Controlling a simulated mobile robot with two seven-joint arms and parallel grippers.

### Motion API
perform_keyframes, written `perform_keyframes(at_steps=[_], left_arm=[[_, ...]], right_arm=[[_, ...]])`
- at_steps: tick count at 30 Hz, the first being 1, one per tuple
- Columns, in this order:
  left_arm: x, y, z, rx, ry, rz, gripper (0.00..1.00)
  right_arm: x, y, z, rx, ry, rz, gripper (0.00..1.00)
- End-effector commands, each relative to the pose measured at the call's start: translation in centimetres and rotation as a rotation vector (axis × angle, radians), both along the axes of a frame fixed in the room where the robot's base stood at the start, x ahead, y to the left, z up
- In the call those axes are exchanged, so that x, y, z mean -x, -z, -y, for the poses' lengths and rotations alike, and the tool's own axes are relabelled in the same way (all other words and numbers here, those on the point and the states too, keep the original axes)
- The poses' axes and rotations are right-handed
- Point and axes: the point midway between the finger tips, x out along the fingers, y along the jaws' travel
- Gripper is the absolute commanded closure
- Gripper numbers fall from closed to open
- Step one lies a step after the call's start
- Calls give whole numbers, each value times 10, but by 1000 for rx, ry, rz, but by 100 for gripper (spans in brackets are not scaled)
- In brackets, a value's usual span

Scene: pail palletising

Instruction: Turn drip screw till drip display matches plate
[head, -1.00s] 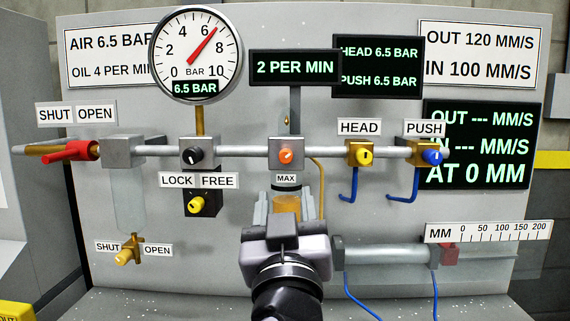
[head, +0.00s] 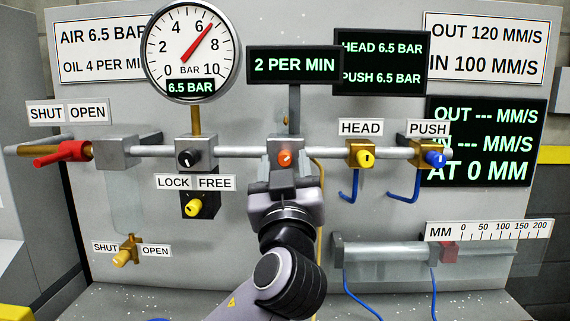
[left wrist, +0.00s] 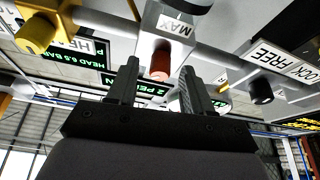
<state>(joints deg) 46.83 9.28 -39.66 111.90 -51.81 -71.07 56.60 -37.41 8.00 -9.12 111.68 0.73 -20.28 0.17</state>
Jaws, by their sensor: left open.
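The orange drip screw (head: 285,158) sits on the front of a grey block in the middle of the pipe. The drip display (head: 294,65) above it reads 2 PER MIN. The plate (head: 101,53) at the upper left reads AIR 6.5 BAR and OIL 4 PER MIN, its right end hidden by the gauge. My left gripper (head: 285,175) is open just below and in front of the screw. In the left wrist view the orange screw (left wrist: 160,64) shows between and beyond the two fingertips, with no clear contact.
A black knob (head: 189,158) and a yellow lock knob (head: 194,207) are to the left. The yellow HEAD knob (head: 365,158) and blue PUSH knob (head: 436,158) are to the right. A round gauge (head: 190,50) reads 6.5 BAR. A red lever (head: 62,154) is far left.

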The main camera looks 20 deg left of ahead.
Motion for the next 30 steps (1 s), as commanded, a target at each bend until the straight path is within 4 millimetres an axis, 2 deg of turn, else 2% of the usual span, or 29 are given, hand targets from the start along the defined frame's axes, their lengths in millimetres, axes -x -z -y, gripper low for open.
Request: perform_keyframes(at_steps=[3, 5, 6, 8, 20, 30], left_arm=[[0, 0, 0, 0, 0, 0, 49], [0, 0, 0, 0, 0, 0, 69], [0, 0, 0, 0, 0, 0, 82], [0, 0, 0, 0, 0, 0, 100], [1, 2, 0, -48, 1, -17, 100], [1, 1, -3, -277, 1, -83, 100]], right_arm=[[-1, 0, 0, 1, -1, 1, 57], [-1, 0, 0, 0, -1, 2, 57], [-1, 0, 0, 0, -1, 2, 57], [-1, 0, 0, 0, -1, 3, 57], [-2, 2, 0, 0, -1, 3, 57], [-2, 3, 0, 0, -1, 4, 57]])
